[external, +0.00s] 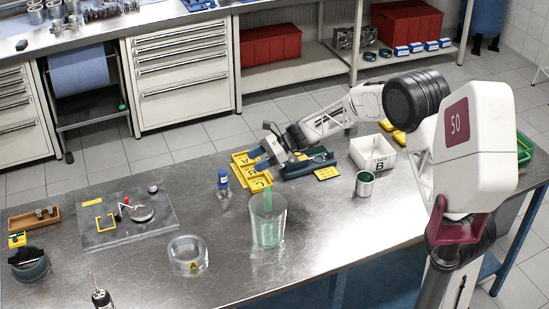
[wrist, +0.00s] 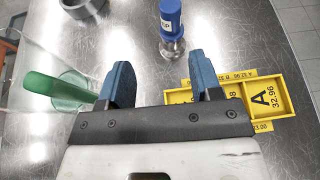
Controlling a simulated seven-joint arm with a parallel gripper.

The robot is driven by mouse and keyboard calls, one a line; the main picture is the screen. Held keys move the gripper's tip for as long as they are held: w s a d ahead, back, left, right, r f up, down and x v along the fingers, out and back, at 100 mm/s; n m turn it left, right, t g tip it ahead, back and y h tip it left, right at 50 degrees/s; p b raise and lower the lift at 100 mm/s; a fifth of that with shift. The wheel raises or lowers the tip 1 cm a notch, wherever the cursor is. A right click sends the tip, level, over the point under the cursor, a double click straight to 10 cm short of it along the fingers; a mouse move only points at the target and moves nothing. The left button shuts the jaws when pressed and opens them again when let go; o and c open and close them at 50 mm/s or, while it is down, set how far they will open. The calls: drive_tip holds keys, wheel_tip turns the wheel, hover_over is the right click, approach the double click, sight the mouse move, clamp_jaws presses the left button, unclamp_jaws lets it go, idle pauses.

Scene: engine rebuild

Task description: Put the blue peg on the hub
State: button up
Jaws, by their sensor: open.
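I cannot make out a plain blue peg for certain. A small upright bottle-like piece with a blue top (external: 222,178) stands on the bench; it also shows in the wrist view (wrist: 171,18), with a pale label and a clear or shiny lower part. No part is clearly marked as the hub. A grey plate (external: 165,226) at the left carries a round metal piece (external: 143,212) with small red parts. My gripper (external: 262,162) is open and empty, with blue fingers, beside the yellow tray. In the wrist view its fingers (wrist: 165,82) are apart, with the blue-topped piece beyond them.
A yellow compartment tray (external: 262,184) lies by my gripper. Bare bench lies at the front right.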

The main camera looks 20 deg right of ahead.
drive_tip(key=s+d+r+n+g+h, duration=0.1)
drive_tip(key=s+d+r+n+h, duration=0.3)
drive_tip(key=s, duration=0.7)
drive_tip(key=s+d+r+n+h, duration=0.2)
drive_tip(key=s+d+r+n, duration=0.4)
drive_tip(key=s, duration=0.6)
drive_tip(key=s+d+n+t+h, duration=0.1)
drive_tip(key=s+d+n+h, duration=0.1)
drive_tip(key=s+d, duration=0.2)
drive_tip(key=s+d+n+h, duration=0.3)
drive_tip(key=s+d, duration=0.2)
drive_tip(key=s, duration=0.6)
drive_tip(key=s+d+n+t+h, duration=0.1)
drive_tip(key=s+d+n+h, duration=0.1)
drive_tip(key=s+d, duration=0.3)
drive_tip(key=s+n, duration=0.1)
drive_tip(key=s, duration=0.2)
drive_tip(key=shift+d+f+t+h, duration=0.15)
drive_tip(key=shift+d+t+h, duration=0.15)
drive_tip(key=shift+h, duration=0.1)
